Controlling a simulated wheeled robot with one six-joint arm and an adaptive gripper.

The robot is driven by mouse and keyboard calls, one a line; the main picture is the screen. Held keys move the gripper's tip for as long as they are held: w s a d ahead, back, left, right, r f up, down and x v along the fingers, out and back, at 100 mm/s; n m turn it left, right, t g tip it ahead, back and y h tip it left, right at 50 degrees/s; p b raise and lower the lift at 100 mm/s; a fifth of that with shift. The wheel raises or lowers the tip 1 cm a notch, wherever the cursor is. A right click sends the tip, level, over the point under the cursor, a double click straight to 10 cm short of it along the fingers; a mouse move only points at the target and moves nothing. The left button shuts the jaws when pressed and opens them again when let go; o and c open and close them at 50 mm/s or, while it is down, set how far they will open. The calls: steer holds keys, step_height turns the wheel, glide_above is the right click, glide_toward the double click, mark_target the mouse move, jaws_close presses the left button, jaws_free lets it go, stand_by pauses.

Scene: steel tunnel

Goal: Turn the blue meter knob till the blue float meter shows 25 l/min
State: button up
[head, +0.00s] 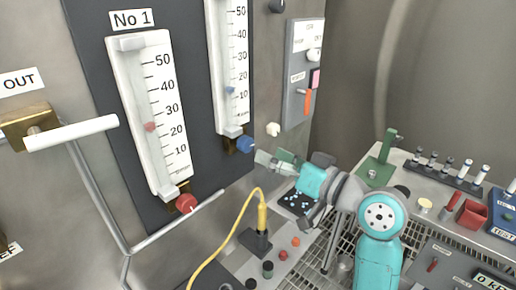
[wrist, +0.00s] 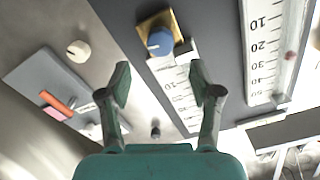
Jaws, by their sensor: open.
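The blue meter knob (head: 245,144) sits at the foot of the right float meter (head: 233,60) on the dark panel. It also shows in the wrist view (wrist: 160,42), on a brass block. The blue float (head: 230,90) is small and seems to stand between the 10 and 20 marks; the exact reading is hard to tell. My gripper (head: 270,160) is open and empty, to the right of and a little below the blue knob. In the wrist view my gripper's fingers (wrist: 160,84) are spread, with the knob ahead, beyond their tips. They appear apart from it.
The No 1 meter (head: 120,80) with its red knob (head: 187,203) stands to the left. A cream knob (head: 273,129) and a grey switch box (head: 302,80) are right of the blue knob. A yellow cable (head: 240,205) rises below. A bench (head: 410,180) holds several items.

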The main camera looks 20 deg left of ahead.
mark_target(249, 146)
steer(key=shift+v, duration=2.15)
steer(key=w+a+n, duration=0.1)
steer(key=a, duration=0.2)
steer(key=w+a+n, duration=0.2)
steer(key=a, duration=0.2)
steer(key=w+a+n, duration=0.1)
steer(key=a, duration=0.3)
steer(key=shift+w+f, duration=0.15)
steer(key=shift+w, duration=0.1)
steer(key=c, duration=1.1)
steer(key=shift+c, duration=0.2)
